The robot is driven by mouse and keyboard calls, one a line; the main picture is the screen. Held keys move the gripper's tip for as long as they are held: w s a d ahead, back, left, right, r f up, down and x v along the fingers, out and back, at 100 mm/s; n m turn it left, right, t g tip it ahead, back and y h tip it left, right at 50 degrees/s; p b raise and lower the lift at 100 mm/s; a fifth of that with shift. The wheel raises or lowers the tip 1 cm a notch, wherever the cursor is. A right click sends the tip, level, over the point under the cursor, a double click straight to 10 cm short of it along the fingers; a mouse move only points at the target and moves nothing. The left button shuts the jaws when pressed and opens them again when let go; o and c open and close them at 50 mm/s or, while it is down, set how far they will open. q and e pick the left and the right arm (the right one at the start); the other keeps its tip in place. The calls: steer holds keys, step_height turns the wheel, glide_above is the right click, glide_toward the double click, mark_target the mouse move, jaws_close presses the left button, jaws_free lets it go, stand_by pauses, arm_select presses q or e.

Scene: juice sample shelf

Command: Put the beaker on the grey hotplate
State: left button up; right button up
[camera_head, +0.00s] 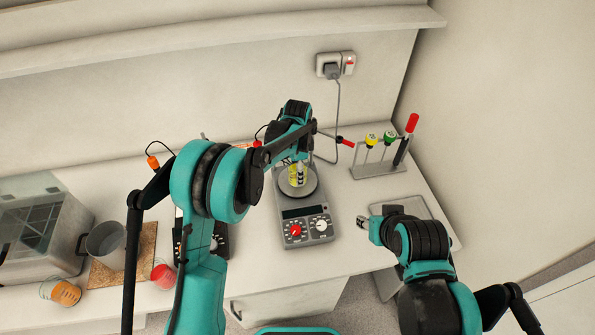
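The grey hotplate (307,222) stands mid-table, with a round top plate and red and white knobs on its front. A small beaker with yellow contents (292,176) is at the round plate, partly hidden by my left gripper. My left gripper (299,172) points down at the beaker; whether its fingers are closed on the glass or apart is too small to tell. I cannot tell whether the beaker rests on the plate or hangs just above it. My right gripper (364,222) is right of the hotplate, its fingers too small to read.
A dark device (219,241) is partly behind my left arm. A grey cup (106,244) on a cork mat (146,240), an orange-filled glass (64,292) and a red cup (163,275) are at left. A tube rack (378,169) stands right, near a grey tray (412,208).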

arm_select(q)
steer(key=o, duration=1.4)
steer(key=shift+f, duration=0.15)
steer(key=shift+c, duration=0.2)
steer(key=shift+r, duration=0.45)
step_height(320, 180, up, 12)
steer(key=f+p, duration=0.1)
steer(key=s+a+r+n+t, duration=0.2)
steer(key=s+a+r+n, duration=0.2)
steer(key=s+a+r, duration=0.15)
steer(key=s+a+n+t, duration=0.2)
steer(key=s+a+n, duration=0.4)
steer(key=s, duration=0.4)
steer(key=s+a+n+t, duration=0.3)
steer(key=s+a+n, duration=0.2)
steer(key=s, duration=0.6)
steer(key=shift+a+f+n, duration=0.2)
steer(key=shift+a+n, duration=0.2)
steer(key=shift+a, duration=0.25)
